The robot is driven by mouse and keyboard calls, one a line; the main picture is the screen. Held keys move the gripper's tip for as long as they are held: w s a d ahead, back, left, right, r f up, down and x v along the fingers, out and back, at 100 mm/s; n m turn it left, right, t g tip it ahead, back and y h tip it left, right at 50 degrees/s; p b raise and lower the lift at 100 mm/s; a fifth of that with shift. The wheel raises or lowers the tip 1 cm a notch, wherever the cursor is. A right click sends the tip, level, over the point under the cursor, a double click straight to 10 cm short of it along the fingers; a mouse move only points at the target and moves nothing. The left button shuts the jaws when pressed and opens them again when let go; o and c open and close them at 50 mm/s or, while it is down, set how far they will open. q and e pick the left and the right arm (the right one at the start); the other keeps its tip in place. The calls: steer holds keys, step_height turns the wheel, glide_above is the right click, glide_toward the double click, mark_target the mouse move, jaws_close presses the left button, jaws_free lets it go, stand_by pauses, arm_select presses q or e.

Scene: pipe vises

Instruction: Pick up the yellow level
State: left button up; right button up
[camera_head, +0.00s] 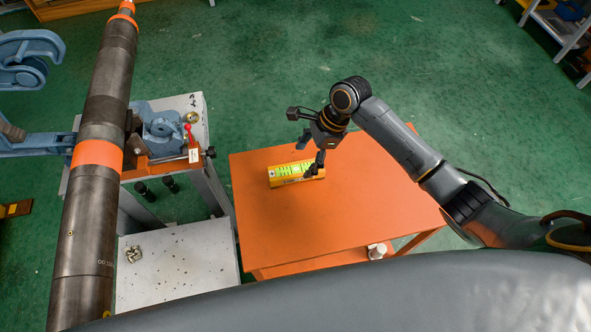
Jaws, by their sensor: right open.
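The yellow level (284,177) lies flat on the orange table (350,220), near its left side. It has a bright green-yellow face. My right gripper (306,157) reaches in from the right with its fingers open. One finger overlaps the right end of the level in the picture, and the other is beyond its far side. I cannot tell whether either finger touches it. My left gripper is out of view.
A large dark pipe with orange bands (97,152) stands along the left. A blue vise (163,130) sits on a grey stand beside it. A speckled white surface (180,265) is at lower left. The table's right side is clear, with a small white object (377,251) by its front edge.

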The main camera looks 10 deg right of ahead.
mark_target(297, 169)
steer(key=shift+a+f, duration=0.25)
steer(key=shift+f, duration=0.25)
steer(key=x, duration=0.3)
steer(key=shift+a+f+p, duration=0.2)
steer(key=shift+a+p, duration=0.15)
steer(key=shift+a+f, duration=0.2)
steer(key=shift+f, duration=0.25)
arm_select(q)
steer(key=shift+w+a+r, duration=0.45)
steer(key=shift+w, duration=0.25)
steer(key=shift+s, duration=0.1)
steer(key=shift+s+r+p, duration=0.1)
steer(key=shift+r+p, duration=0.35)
steer(key=shift+p, duration=0.05)
arm_select(e)
steer(key=shift+f, duration=0.25)
steer(key=shift+c, duration=0.2)
steer(key=c, duration=1.4)
jaws_close()
